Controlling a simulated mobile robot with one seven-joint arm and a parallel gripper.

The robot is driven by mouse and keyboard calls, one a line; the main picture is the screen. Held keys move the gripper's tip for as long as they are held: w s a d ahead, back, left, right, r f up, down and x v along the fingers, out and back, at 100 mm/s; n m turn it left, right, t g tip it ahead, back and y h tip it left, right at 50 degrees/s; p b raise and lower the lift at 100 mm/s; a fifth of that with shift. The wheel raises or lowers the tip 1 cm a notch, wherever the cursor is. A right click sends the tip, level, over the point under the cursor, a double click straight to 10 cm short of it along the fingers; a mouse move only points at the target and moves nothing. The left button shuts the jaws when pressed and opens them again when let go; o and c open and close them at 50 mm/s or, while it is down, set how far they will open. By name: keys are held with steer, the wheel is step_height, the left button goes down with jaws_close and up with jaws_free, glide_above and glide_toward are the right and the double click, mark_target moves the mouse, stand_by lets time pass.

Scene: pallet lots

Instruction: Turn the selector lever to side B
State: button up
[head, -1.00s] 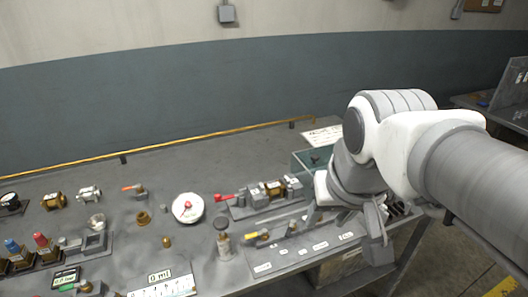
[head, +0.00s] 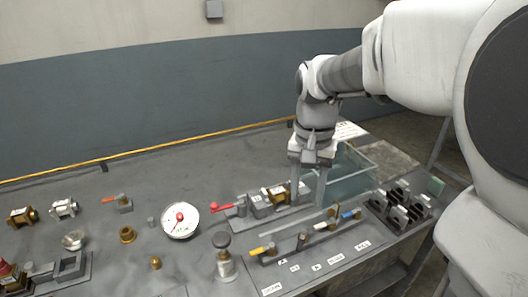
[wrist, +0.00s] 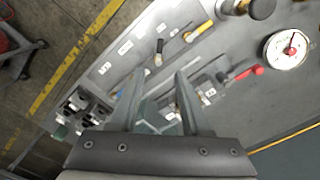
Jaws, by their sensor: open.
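My gripper (head: 307,198) is open and empty, pointing down above the right part of the bench. In the wrist view my gripper (wrist: 160,78) shows its two fingers well apart. A short dark lever (head: 302,241) stands behind small labels (head: 295,268), in front of the gripper; it also shows in the wrist view, a dark lever (wrist: 159,50) just beyond the fingertips. A yellow-handled lever (head: 262,251) is to its left, also a yellow lever (wrist: 197,32) in the wrist view. The lettering is too small to tell which label is A or B.
A red-handled valve (head: 222,207) with a brass body lies left of the gripper. A glass-like bin (head: 350,165) is behind right, black clips (head: 398,205) at right. A dial gauge (head: 180,220) and black-knobbed plunger (head: 222,258) stand left. Open bench lies behind.

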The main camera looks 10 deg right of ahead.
mark_target(300, 244)
step_height(300, 244, down, 15)
steer(key=b, duration=0.3)
steer(key=shift+r, duration=0.1)
jaws_close()
